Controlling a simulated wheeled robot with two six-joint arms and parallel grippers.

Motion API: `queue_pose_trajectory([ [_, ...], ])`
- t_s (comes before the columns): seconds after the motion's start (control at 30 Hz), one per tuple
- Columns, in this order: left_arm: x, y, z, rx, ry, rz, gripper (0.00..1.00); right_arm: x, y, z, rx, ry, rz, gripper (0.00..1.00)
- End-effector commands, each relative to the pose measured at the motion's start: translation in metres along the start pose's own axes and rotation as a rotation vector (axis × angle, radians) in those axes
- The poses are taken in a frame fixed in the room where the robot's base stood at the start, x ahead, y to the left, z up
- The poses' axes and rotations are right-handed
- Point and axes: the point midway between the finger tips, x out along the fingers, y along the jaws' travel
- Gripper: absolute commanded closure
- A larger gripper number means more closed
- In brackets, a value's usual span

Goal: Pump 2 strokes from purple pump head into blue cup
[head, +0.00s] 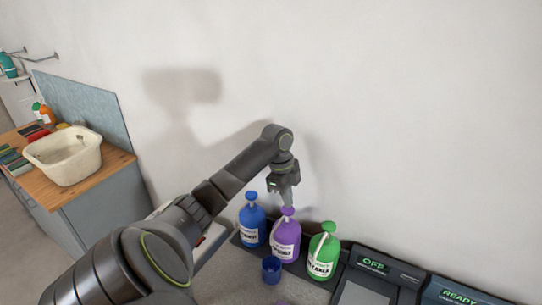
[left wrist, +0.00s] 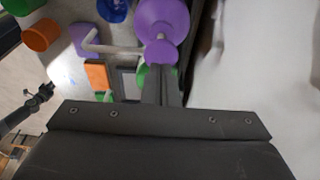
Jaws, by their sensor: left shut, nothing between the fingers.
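The purple bottle (head: 285,240) stands between a blue and a green bottle, with its purple pump head (head: 287,211) on top. The pump head also shows in the left wrist view (left wrist: 160,51), near my fingertips, with a pale spout (left wrist: 100,45) reaching left. The blue cup (head: 271,269) stands upright in front of the purple bottle, on its left side. My left gripper (head: 287,202) is shut and empty, pointing down right over the pump head; I cannot tell whether it touches.
The blue bottle (head: 252,223) and green bottle (head: 323,252) stand close on either side. Dark devices with displays (head: 374,275) stand at the right. A pale wall (head: 400,110) rises behind. A wooden counter with a cream tub (head: 65,158) is far left.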

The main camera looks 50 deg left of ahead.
Motion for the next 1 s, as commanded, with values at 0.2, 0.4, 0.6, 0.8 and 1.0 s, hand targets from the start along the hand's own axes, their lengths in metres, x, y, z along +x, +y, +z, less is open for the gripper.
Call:
queue_pose_trajectory([
  [0.2,0.0,0.0,0.0,0.0,0.0,-0.001,1.0,0.0,0.0,0.0,0.0,0.0,0.0,0.64],
  [0.4,-0.002,0.0,0.0,0.001,0.0,-0.001,1.0,-0.001,0.0,0.0,0.0,0.0,0.0,0.64],
  [0.6,-0.016,-0.001,-0.004,0.002,0.001,-0.002,1.0,-0.005,0.0,-0.001,0.0,0.0,0.0,0.64],
  [0.8,-0.035,-0.001,-0.007,0.002,0.0,-0.004,1.0,-0.005,0.0,-0.001,0.0,0.0,0.0,0.64],
  [1.0,-0.055,-0.001,-0.011,0.001,0.0,-0.003,1.0,-0.005,0.0,-0.001,0.0,0.0,0.0,0.64],
])
